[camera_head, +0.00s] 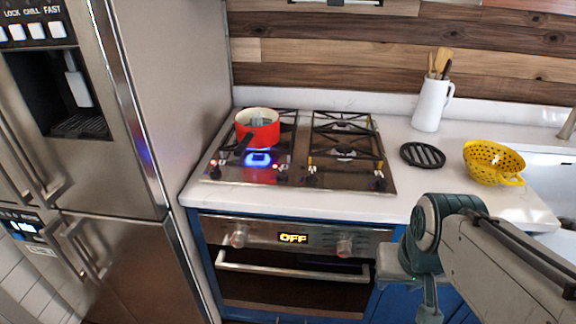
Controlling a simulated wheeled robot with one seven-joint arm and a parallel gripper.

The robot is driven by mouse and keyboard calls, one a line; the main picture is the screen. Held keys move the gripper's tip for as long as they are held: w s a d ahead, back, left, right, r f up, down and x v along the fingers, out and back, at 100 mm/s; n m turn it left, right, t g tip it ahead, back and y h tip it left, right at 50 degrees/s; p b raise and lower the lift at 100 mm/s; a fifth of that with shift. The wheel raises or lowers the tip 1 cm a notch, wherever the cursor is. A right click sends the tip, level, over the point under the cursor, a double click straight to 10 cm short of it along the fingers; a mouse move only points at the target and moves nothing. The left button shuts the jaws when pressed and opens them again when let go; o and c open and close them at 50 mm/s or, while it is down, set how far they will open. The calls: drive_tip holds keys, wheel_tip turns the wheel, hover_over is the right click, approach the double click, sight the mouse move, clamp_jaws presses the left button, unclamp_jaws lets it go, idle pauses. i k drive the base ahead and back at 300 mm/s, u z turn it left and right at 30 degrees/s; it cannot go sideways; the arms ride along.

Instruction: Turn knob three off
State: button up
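The gas cooktop (300,184) has a row of small dark knobs along its front edge. Counting from the left, the third knob (311,180) is just right of the middle; its setting is too small to read. The first knob (215,173), second knob (281,177) and fourth knob (379,184) share the row. A blue glow (258,158) shows at the front left burner. My gripper (430,308) hangs low at the right, in front of the blue cabinets and apart from the knobs. Its fingers are not clear enough to tell open from shut.
A red pot (258,128) sits at the back left burner, its dark handle toward the front. The oven (295,265) below reads OFF. A black trivet (422,155), yellow colander (492,162) and white utensil jug (431,106) stand right. A steel fridge (185,100) flanks the left.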

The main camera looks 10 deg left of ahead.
sight(282, 178)
drive_tip(key=u, duration=0.55)
drive_tip(key=k, duration=0.65)
drive_tip(key=u, duration=0.8)
drive_tip(key=i, duration=1.5)
drive_tip(key=z, duration=1)
drive_tip(key=i, duration=0.3)
drive_tip(key=z, duration=0.35)
